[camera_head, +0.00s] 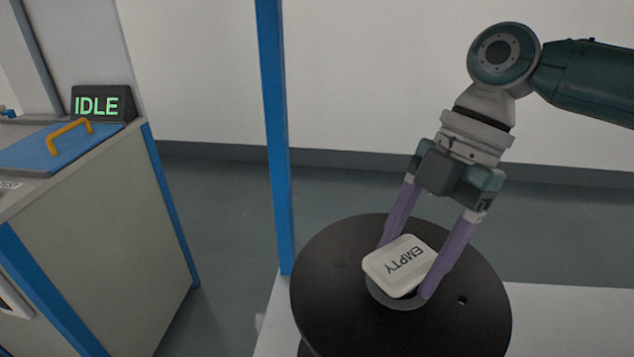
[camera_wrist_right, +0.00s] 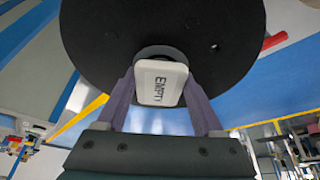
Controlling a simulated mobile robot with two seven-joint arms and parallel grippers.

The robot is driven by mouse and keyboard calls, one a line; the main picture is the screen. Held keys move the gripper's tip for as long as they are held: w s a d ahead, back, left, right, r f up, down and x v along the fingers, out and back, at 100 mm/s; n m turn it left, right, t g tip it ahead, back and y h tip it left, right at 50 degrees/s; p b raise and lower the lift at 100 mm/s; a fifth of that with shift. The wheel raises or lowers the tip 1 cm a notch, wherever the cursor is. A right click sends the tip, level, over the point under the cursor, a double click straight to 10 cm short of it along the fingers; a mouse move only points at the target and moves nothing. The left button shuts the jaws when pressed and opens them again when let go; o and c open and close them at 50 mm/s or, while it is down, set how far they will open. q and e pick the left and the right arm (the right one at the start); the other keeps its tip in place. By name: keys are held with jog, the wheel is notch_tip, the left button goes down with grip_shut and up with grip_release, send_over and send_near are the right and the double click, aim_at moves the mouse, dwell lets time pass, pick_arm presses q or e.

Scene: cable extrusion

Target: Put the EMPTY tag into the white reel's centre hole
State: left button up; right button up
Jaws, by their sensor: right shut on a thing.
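The EMPTY tag (camera_head: 386,267) is a white rounded block with dark lettering. My right gripper (camera_head: 408,268) is shut on it, with one purple finger on each side. The tag is tilted over the centre hole (camera_head: 394,298) of a reel whose round top flange (camera_head: 330,290) looks black, not white. The tag hides most of the hole, and I cannot tell whether its lower end is inside. The right wrist view shows the tag (camera_wrist_right: 161,95) between the fingers, against the middle of the flange (camera_wrist_right: 105,40). My left gripper is in neither view.
A white surface (camera_head: 570,320) lies beside the reel. A blue post (camera_head: 274,130) stands behind it, left of centre. At the left is a cabinet (camera_head: 130,230) with a blue lid (camera_head: 50,150), an orange handle and a display (camera_head: 100,104) reading IDLE.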

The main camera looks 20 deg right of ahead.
jog(key=shift+f+b, duration=0.3)
jog(key=shift+f, duration=0.05)
jog(key=shift+d+f, duration=0.1)
jog(key=shift+f, duration=0.2)
